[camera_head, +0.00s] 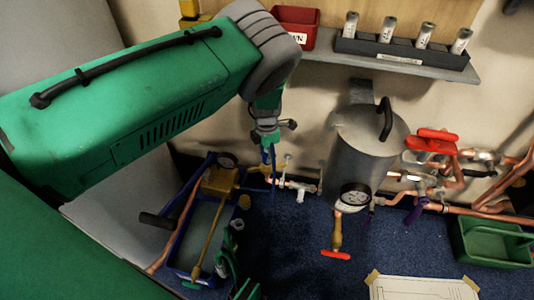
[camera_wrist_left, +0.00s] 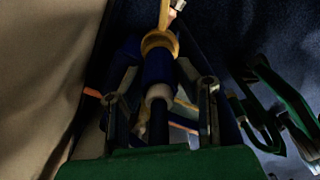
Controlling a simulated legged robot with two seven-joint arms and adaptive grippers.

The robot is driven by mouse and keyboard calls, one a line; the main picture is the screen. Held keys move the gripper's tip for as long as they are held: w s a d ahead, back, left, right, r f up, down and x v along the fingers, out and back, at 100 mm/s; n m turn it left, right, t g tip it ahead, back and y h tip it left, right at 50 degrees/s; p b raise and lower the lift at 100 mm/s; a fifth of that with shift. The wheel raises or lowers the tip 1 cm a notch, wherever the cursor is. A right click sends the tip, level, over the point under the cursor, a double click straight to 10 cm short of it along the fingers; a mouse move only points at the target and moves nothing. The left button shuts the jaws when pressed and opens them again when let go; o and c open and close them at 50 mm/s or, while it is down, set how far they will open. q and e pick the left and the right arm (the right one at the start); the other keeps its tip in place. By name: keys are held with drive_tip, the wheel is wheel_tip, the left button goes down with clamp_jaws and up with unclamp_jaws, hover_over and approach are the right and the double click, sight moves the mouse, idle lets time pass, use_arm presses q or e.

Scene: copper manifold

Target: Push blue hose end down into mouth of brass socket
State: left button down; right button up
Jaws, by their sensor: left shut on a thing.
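My left gripper (camera_head: 268,137) hangs above the blue floor, pointing down. In the left wrist view its two fingers (camera_wrist_left: 172,115) are shut on the blue hose end (camera_wrist_left: 158,68), which has a pale collar between the fingers. The blue hose also shows below the gripper in the head view (camera_head: 271,160). A brass-coloured ring (camera_wrist_left: 160,40) lies just beyond the blue part and seems to be the brass socket's mouth. I cannot tell whether the hose end is inside it or only in line with it.
A blue-rimmed crate (camera_head: 178,232) with a brass-coloured pump and gauge stands below left. A grey tank (camera_head: 362,150) with a gauge hangs at the right, beside copper pipes and red valve handles (camera_head: 432,140). A green tray (camera_head: 490,242) sits far right. Blue floor is open centrally.

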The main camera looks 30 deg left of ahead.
use_arm(q)
drive_tip(key=shift+f, duration=0.55)
drive_tip(key=c, duration=1.1)
unclamp_jaws()
